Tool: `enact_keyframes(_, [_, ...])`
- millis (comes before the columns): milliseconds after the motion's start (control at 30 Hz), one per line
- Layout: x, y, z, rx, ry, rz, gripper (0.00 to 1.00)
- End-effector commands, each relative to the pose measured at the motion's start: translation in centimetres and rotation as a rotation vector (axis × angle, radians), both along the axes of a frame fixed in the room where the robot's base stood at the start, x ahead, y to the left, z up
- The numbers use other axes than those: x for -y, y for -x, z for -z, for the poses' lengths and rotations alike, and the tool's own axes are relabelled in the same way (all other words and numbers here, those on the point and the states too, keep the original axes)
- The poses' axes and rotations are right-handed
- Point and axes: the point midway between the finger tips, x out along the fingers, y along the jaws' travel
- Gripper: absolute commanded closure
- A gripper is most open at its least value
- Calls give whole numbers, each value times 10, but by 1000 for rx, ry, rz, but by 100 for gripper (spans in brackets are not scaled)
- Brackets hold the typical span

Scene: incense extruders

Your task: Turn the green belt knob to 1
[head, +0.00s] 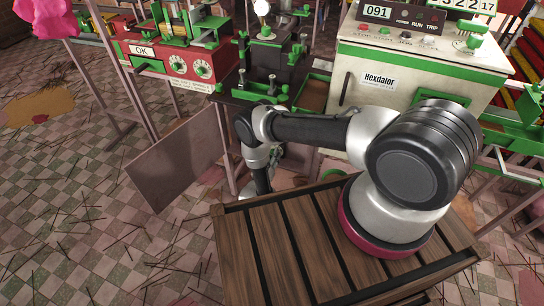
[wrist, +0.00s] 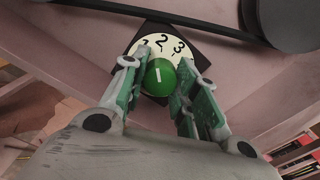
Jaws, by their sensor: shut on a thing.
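The green belt knob (wrist: 159,78) shows in the wrist view as a round knob with a short white mark. It sits on a white dial (wrist: 164,52) with 2 and 3 readable. The numeral left of the 2 is partly covered by my left finger. The white mark points roughly up the picture, but its exact reading is unclear. My gripper (wrist: 163,60) has one green-and-grey finger on each side of the knob and is shut on it. In the head view my arm reaches down under the machines, and the knob and fingertips are hidden.
A dark belt and pulley (wrist: 285,22) run just above the dial. In the head view, a cream Hexdalor cabinet (head: 405,85) stands behind my arm, with a red machine (head: 165,65) and a dark extruder (head: 265,65) to its left. Incense sticks litter the tiled floor.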

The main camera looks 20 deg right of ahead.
Motion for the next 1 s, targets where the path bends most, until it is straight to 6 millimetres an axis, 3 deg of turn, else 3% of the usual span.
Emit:
enact_keyframes(500, [-1, 0, 0, -197, 271, -1, 94])
enact_keyframes(1000, [-1, 0, 0, -241, 333, -1, 94])
